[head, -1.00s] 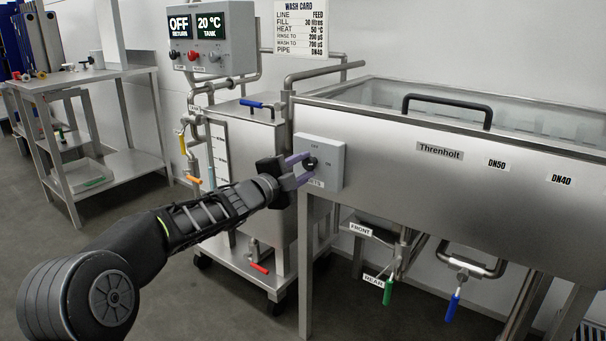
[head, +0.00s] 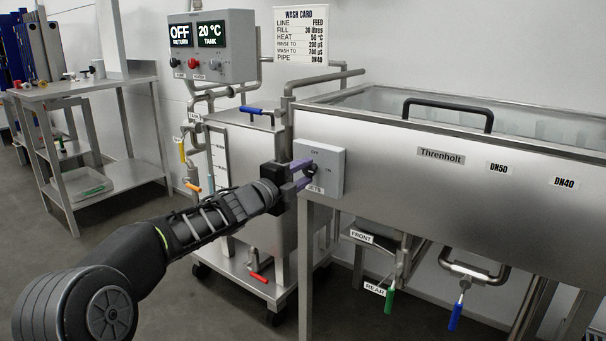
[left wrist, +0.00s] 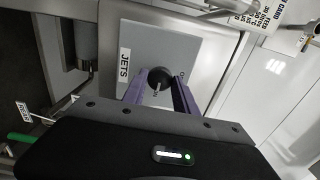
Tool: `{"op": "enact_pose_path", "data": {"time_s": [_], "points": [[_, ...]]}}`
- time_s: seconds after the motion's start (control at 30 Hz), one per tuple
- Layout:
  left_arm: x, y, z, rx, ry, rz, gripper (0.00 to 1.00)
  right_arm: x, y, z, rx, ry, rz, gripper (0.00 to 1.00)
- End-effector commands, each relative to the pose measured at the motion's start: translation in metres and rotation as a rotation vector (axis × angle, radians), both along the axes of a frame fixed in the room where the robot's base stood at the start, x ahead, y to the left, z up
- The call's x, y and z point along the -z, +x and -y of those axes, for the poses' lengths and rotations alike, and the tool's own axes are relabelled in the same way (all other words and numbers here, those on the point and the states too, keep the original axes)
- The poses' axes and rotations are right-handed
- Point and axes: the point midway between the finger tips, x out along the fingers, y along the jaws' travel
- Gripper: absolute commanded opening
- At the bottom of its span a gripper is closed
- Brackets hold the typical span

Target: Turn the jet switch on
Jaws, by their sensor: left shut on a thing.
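The jet switch is a black round knob (head: 312,171) on a grey box (head: 333,156) fixed to the front left corner of the steel tank. The box has OFF and ON marks and a JETS label (head: 314,189). My left gripper (head: 306,174) is shut on the knob, one purple finger above it and one below. The left wrist view shows the knob (left wrist: 160,77) between the two fingers, in front of the grey panel (left wrist: 143,45). The fingers partly hide the knob, so I cannot tell exactly where it points. My right gripper is not in view.
The large steel tank (head: 400,170) extends to the right, with green (head: 389,301) and blue (head: 455,316) valve handles below. A wheeled tank (head: 264,165) stands behind my forearm, under a control box (head: 212,47) showing OFF. A steel bench (head: 90,86) stands at left.

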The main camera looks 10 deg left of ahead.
Motion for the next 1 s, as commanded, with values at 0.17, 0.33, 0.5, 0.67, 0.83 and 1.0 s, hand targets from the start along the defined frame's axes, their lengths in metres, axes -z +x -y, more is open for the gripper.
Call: {"op": "enact_pose_path", "data": {"time_s": [0.17, 0.33, 0.5, 0.67, 0.83, 1.0], "points": [[0.001, 0.0, 0.0, 0.001, 0.001, -0.002, 0.47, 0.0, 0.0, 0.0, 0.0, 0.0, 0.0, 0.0], [0.001, 0.0, 0.0, 0.0, 0.0, -0.001, 0.55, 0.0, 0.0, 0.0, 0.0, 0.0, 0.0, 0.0], [0.0, 0.0, 0.0, 0.0, -0.001, 0.0, 0.55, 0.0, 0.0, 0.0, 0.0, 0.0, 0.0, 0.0], [-0.001, -0.008, -0.004, -0.001, -0.001, 0.0, 0.55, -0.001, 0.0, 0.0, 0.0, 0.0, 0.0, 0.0], [-0.001, -0.03, -0.013, -0.002, -0.001, -0.001, 0.55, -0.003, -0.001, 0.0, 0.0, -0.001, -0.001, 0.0], [-0.001, -0.057, -0.023, -0.001, -0.001, -0.002, 0.55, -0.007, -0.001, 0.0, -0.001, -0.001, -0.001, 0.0]]}}
